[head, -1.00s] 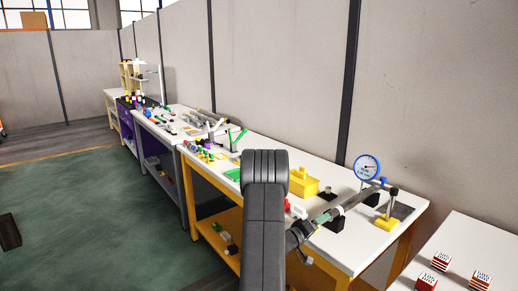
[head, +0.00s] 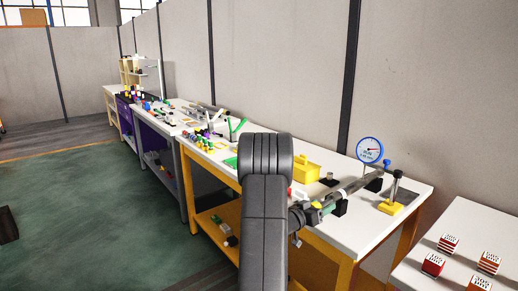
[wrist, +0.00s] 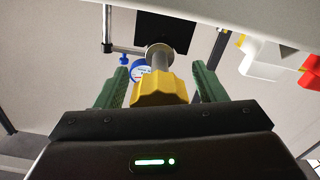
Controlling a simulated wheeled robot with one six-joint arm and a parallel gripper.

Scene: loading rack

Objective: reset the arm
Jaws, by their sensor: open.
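My gripper shows in the wrist view (wrist: 160,70) with its two green fingers apart. A yellow ribbed knob (wrist: 160,92) lies between the fingers, on the end of a grey shaft. I cannot tell whether the fingers touch it. In the head view the gripper is partly hidden behind my dark arm, at the front edge of the white-topped bench (head: 372,235). The yellow knob (head: 316,205) shows there at the near end of a grey shaft (head: 352,190), which sits in black supports.
A blue-rimmed dial gauge (head: 370,150) on a yellow-based stand (head: 391,207) is at the bench's right end. A yellow box (head: 306,170) stands behind my arm. Red-and-white cubes (head: 433,264) sit on a white table at right.

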